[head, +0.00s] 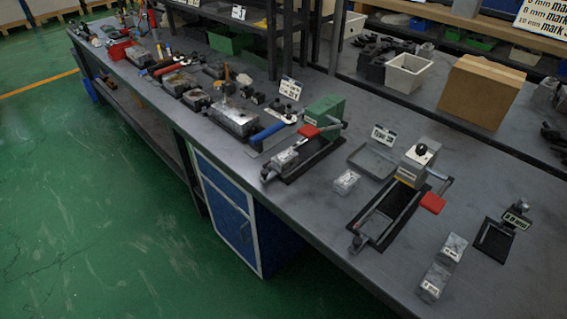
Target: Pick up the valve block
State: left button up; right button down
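Several small grey metal blocks that look like valve blocks are on the long grey workbench. One block (346,181) lies alone on the bench top beside a shallow grey tray (366,163). Another block (284,159) sits at the near end of the green fixture (324,112). Two more, a block (453,247) and a labelled block (433,282), stand close together near the front edge at the lower right. I cannot tell which one the task means. Neither gripper shows in the head view.
A grey fixture (417,158) with a red-ended lever stands on a black base right of the tray. A small black stand (497,238) is at the far right. A cardboard box (482,92) and white bin (409,75) stand behind. The green floor (120,210) in front is clear.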

aim_at(286, 158)
jog(key=i+j+z, duration=0.15)
jog(key=j, duration=0.2)
jog(key=i+j+z, duration=0.2)
jog(key=j, duration=0.2)
jog(key=i+j+z, duration=0.15)
jog(key=j, duration=0.25)
jog(key=j+z, duration=0.15)
jog(key=j, duration=0.25)
jog(key=i, duration=0.05)
